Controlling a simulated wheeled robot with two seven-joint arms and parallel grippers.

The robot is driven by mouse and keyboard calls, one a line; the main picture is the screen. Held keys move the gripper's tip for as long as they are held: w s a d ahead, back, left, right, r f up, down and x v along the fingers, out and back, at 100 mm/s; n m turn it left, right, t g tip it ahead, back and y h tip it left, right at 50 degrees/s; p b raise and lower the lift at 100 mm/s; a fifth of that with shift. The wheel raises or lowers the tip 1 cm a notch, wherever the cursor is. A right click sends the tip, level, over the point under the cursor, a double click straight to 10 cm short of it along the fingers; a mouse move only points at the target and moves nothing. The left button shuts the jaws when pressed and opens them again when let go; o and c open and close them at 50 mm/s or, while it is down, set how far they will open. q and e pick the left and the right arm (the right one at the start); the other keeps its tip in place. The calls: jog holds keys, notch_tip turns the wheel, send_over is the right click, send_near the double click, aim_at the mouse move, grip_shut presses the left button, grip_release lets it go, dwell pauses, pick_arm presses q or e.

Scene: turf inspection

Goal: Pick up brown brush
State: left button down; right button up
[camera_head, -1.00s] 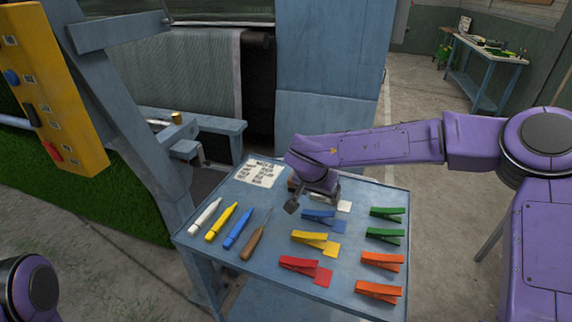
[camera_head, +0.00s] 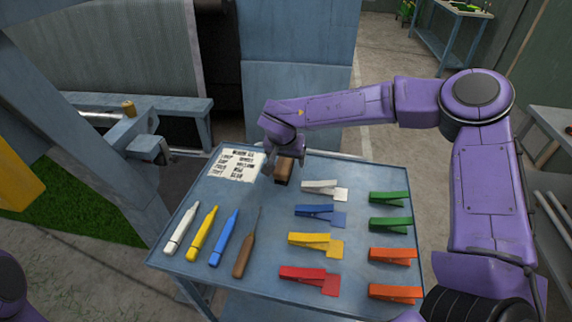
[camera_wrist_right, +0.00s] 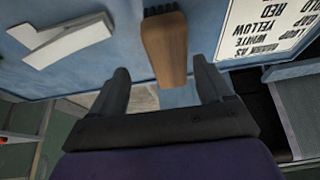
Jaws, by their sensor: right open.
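The brown brush (camera_head: 284,169) lies at the back of the blue table, just right of the paper sheet. In the right wrist view the brush (camera_wrist_right: 164,48) shows its wooden handle end toward me and dark bristles at its far end. My right gripper (camera_head: 290,152) is over the back of the table, right at the brush, and partly hides it. In the right wrist view its two fingers are apart, with the handle end between them and gaps on both sides. My left gripper is out of view; only a purple arm part shows at the lower left.
The table (camera_head: 190,283) also holds a printed sheet (camera_head: 235,164), several markers and an awl (camera_head: 243,256) at left. A white clip (camera_head: 322,188) and other coloured clips lie to the right. A blue machine frame (camera_head: 298,100) stands behind the table.

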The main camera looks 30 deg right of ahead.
aim_at(284, 160)
jog(key=w+f, duration=0.3)
jog(key=f, duration=0.1)
jog(key=shift+w+d, duration=0.2)
jog(key=shift+d, duration=0.1)
jog(key=shift+s+r, duration=0.55)
jog(key=shift+s, duration=0.15)
jog(key=shift+w+f, duration=0.35)
jog(key=shift+s+p, duration=0.2)
jog(key=shift+p, duration=0.15)
jog(key=shift+w+f, duration=0.1)
jog(key=shift+w, duration=0.05)
jog(key=c, duration=1)
